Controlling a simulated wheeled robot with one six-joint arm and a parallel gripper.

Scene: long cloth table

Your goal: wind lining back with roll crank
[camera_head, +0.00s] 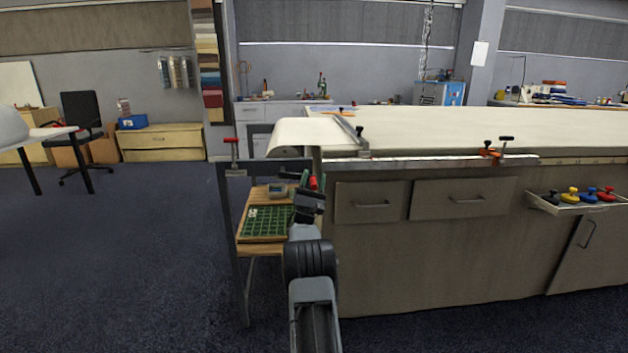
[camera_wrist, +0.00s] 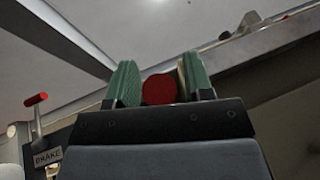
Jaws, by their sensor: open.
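The white lining (camera_head: 312,132) comes off a roll at the left end of the long table, held in a dark frame (camera_head: 268,166). The red crank knob (camera_head: 313,183) is at my gripper (camera_head: 309,181), below the roll. In the wrist view the round red knob (camera_wrist: 159,89) sits between the two green fingers of my gripper (camera_wrist: 160,82). The fingers are open, one on each side, with little gap. The crank arm behind the knob is hidden. A red-handled brake lever (camera_wrist: 36,100) with a BRAKE plate stands left of the gripper.
A small wooden stand (camera_head: 262,249) with a green gridded mat (camera_head: 268,221) is left of my arm. The drawer cabinet (camera_head: 430,245) is close on the right. A tray of coloured knobs (camera_head: 577,207) juts out farther right. Open floor lies left.

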